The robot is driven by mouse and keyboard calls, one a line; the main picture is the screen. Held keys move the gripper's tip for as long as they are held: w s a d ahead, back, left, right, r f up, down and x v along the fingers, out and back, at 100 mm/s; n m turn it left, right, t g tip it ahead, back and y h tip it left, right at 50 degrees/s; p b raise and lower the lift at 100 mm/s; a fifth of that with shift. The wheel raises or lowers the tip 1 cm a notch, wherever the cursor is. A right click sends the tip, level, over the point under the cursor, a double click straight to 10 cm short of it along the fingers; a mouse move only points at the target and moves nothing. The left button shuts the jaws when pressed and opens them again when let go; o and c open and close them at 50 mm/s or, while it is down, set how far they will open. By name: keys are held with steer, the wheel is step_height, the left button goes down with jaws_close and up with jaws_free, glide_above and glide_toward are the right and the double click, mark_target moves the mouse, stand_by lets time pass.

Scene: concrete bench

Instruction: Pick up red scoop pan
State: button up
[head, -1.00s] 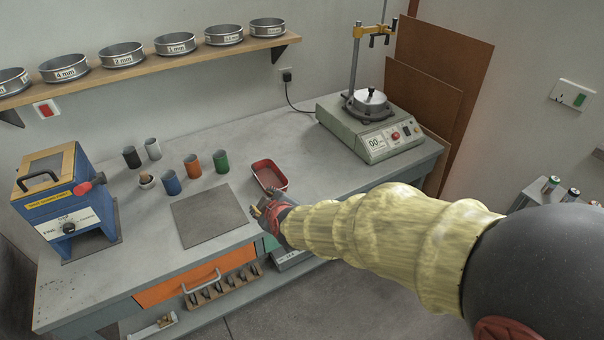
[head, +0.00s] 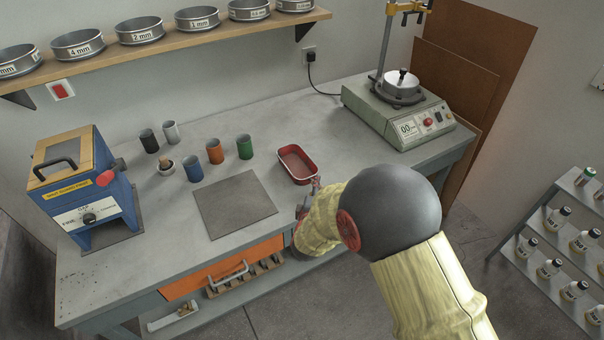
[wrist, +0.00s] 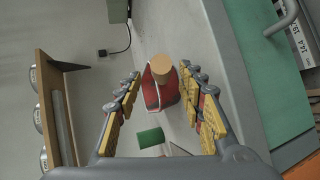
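The red scoop pan (head: 296,166) is an open, rounded rectangular pan on the grey bench, near its front edge, in the head view. In the wrist view the red pan (wrist: 152,92) lies ahead, between the fingers in the picture. A tan round-ended cylinder (wrist: 161,68) shows against it; I cannot tell whether it is the pan's handle. My gripper (wrist: 160,80) is open, with its yellow-padded fingers spread and nothing held. In the head view my gripper (head: 312,193) is beside the pan's near right end, partly hidden by my arm.
Several cups, including green (head: 245,146) and orange (head: 215,151), stand left of the pan. A flat grey plate (head: 235,204) lies in front of them. A blue machine (head: 85,190) stands at left, a sieve shaker (head: 398,112) at back right. Bench between pan and shaker is clear.

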steer(key=b+x, duration=0.1)
steer(key=x, duration=0.2)
steer(key=shift+w+a+f, duration=0.15)
steer(key=shift+f, duration=0.1)
steer(key=shift+c, duration=1)
steer(key=c, duration=0.8)
steer(key=shift+r, duration=0.1)
jaws_close()
